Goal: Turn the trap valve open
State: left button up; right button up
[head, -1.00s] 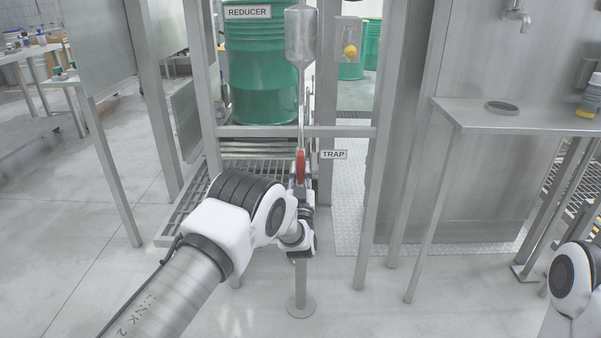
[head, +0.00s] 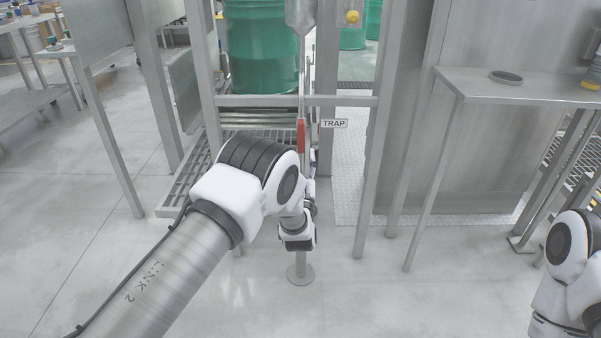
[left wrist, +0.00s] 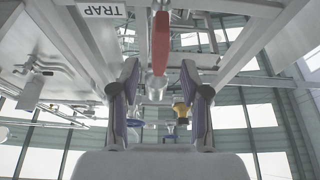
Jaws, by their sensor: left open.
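The red trap valve handle (head: 301,135) hangs upright on the thin vertical pipe, just left of the TRAP label (head: 334,123). In the left wrist view the red handle (left wrist: 160,40) stands at the top middle, and the TRAP label (left wrist: 100,10) is at upper left. My left gripper (left wrist: 159,72) is open, with its two fingers apart on either side of the handle's line. The handle's lower end shows near the gap at the fingertips; I cannot tell if they touch. In the head view my own wrist mostly hides this gripper. My right gripper is out of view.
A green drum (head: 264,50) stands behind the frame's horizontal bar (head: 250,101). Steel posts flank the valve. A steel side table (head: 520,88) with a round lid (head: 506,77) is at right. The floor in front is clear.

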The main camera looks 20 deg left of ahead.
pick_arm(q)
jog(key=v, duration=0.6)
jog(key=shift+s+f, duration=0.1)
jog(key=shift+s, duration=0.05)
